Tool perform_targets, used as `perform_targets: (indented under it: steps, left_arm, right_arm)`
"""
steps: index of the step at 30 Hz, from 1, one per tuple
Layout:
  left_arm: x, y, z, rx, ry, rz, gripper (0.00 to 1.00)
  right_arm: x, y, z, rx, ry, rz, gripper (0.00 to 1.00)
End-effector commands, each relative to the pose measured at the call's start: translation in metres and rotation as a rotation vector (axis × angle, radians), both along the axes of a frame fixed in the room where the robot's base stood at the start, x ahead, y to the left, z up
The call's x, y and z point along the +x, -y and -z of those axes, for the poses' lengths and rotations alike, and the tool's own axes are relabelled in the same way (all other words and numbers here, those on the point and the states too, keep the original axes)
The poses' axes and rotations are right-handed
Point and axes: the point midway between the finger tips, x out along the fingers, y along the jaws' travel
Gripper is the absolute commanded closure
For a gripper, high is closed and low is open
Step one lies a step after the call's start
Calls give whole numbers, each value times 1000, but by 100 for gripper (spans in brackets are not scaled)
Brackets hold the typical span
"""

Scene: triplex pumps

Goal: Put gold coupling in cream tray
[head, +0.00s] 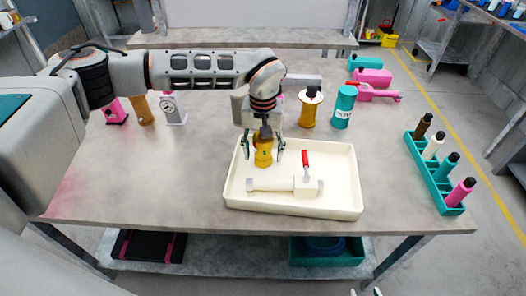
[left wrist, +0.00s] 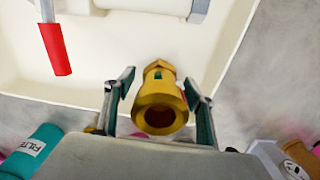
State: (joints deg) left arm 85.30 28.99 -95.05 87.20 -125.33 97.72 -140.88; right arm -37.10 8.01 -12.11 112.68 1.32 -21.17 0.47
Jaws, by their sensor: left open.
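The gold coupling (head: 263,152) stands in the back left part of the cream tray (head: 345,205). My left gripper (head: 262,155) is above the tray with its fingers on either side of the coupling. In the left wrist view the coupling (left wrist: 160,105) sits between the open fingers, with a gap visible on each side. Its round open end faces the camera. The tray (left wrist: 85,92) fills the upper part of that view. Only what look like the fingertips of my right gripper (head: 366,292) show at the bottom edge of the head view.
A cream valve-like part with a red handle (head: 305,160) lies in the tray's front half. Behind the tray stand a yellow cylinder (head: 308,112) and a teal filter can (head: 343,108). A teal rack (head: 433,178) with bottles is on the right. The table's left front is clear.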

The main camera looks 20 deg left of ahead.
Motion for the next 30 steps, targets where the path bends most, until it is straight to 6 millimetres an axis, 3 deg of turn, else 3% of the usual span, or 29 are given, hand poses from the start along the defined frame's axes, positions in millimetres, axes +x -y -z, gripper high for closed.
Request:
perform_targets:
  steps: [5, 21, 30]
  left_arm:
    - [1, 0, -10, -1, 2, 0, 45]
    - [1, 0, -108, 1, 3, 0, 45]
    - [0, 0, -123, 0, 0, 0, 45]
  right_arm:
    - [0, 0, -1, 0, 1, 0, 63]
    - [0, 0, -2, 1, -3, 1, 63]
    - [0, -1, -4, 2, 0, 0, 63]
